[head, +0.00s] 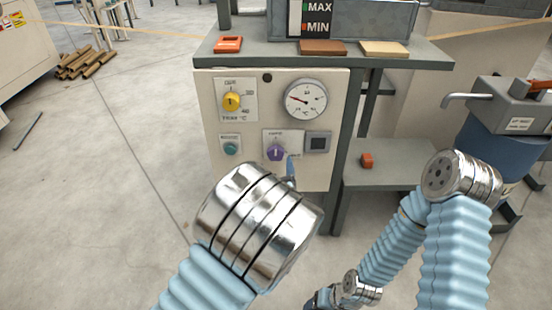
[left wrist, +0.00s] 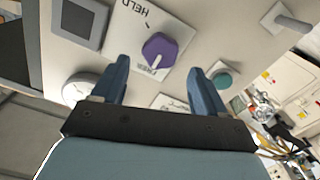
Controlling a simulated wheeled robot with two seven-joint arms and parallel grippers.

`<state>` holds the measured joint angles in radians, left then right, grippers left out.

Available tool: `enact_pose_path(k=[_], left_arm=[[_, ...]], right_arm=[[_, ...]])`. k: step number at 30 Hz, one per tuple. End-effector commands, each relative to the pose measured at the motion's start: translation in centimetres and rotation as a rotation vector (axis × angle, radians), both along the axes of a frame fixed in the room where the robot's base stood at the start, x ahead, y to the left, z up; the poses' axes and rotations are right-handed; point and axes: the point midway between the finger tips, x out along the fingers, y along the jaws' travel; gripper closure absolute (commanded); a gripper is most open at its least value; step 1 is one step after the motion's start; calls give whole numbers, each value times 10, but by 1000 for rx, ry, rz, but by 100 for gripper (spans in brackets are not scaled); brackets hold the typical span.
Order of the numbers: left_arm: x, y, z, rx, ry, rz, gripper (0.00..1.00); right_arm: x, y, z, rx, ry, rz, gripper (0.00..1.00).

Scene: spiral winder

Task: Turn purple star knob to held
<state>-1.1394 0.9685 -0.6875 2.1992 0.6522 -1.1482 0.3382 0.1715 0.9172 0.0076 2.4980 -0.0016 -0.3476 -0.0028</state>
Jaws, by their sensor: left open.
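The purple star knob (head: 276,152) sits on a small white plate low on the cream panel. In the left wrist view the knob (left wrist: 159,50) shows large, with the words HELD and FREE on its plate; its pointer seems to face FREE. My left gripper (left wrist: 160,84) is open, its two blue fingers apart and nothing between them. The knob lies just beyond the fingertips, between their lines, with no contact visible. In the head view my left wrist hides most of this gripper; one blue finger shows just right of and below the knob. My right gripper is out of view.
Near the knob are a teal button (head: 230,149), a grey square switch (head: 317,142), a yellow knob (head: 232,101) and a round dial gauge (head: 305,99). A grey shelf (head: 390,178) holds a small orange block (head: 367,160).

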Motion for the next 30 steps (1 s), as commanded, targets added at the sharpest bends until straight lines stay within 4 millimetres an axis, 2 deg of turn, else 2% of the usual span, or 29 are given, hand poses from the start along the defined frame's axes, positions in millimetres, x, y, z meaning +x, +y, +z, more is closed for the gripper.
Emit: enact_pose_path(k=[3,7,12,19,30], left_arm=[[23,0,0,1,-1,0,27],[38,0,-1,0,1,0,27],[45,0,-1,0,2,-2,27],[46,0,-1,1,3,-2,29],[45,0,-1,1,2,-2,83]], right_arm=[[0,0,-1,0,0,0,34],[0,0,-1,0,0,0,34],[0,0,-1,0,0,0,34],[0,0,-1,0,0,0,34],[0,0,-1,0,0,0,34]])
